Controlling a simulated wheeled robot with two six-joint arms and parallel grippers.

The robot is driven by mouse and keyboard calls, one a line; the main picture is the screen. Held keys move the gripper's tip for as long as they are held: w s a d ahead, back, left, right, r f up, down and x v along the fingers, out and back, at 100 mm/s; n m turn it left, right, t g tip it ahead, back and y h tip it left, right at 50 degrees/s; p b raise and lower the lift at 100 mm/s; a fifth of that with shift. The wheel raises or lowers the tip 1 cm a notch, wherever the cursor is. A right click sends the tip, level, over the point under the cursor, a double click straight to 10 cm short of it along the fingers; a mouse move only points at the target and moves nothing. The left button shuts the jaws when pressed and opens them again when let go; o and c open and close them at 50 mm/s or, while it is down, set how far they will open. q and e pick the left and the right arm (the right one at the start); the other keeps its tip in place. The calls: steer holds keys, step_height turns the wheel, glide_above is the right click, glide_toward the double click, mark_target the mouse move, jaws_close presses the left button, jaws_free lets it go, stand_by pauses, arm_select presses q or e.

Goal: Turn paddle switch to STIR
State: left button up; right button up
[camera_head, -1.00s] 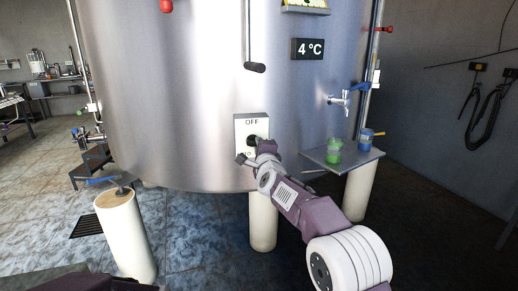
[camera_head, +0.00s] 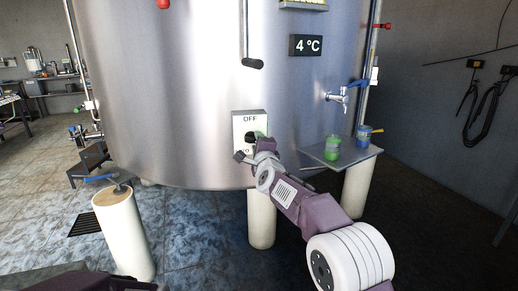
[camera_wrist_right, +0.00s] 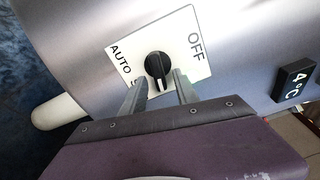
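The paddle switch is a black knob (camera_wrist_right: 157,68) on a pale square plate (camera_wrist_right: 190,38) on the tank's front; the plate also shows in the head view (camera_head: 240,119). OFF is at the plate's top in the head view. In the right wrist view AUTO is readable, and a third label is mostly hidden behind a finger. The knob's exact pointing direction is hard to tell. My right gripper (camera_wrist_right: 162,80) is open, its two fingertips on either side of the knob's near end; contact is unclear. My left gripper is out of view.
A 4 °C display (camera_head: 305,45) is above.

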steer(key=s+d+b, duration=0.1)
steer(key=s, duration=0.7)
steer(key=shift+s, duration=0.2)
steer(key=s+d+h+p, duration=0.1)
steer(key=d+h+p, duration=0.1)
steer(key=d, duration=0.7)
steer(key=s+d+f+n+g, duration=0.2)
steer(key=s+f+n+g, duration=0.15)
steer(key=s+f, duration=0.4)
steer(key=s+d+f+n+g, duration=0.3)
steer(key=s+f+g, duration=0.1)
steer(key=f, duration=0.7)
steer(key=s+d+f+n+g+p, duration=0.1)
steer(key=s+f+n+g, duration=0.5)
steer(key=s, duration=0.5)
steer(key=s+f+n+g, duration=0.3)
steer(key=s+f+n, duration=0.2)
steer(key=s+f, duration=0.45)
step_height(320, 180, up, 40)
steer(key=s+p, duration=0.2)
steer(key=p, duration=3.6)
steer(key=shift+f+n, duration=0.15)
steer(key=shift+n, duration=0.3)
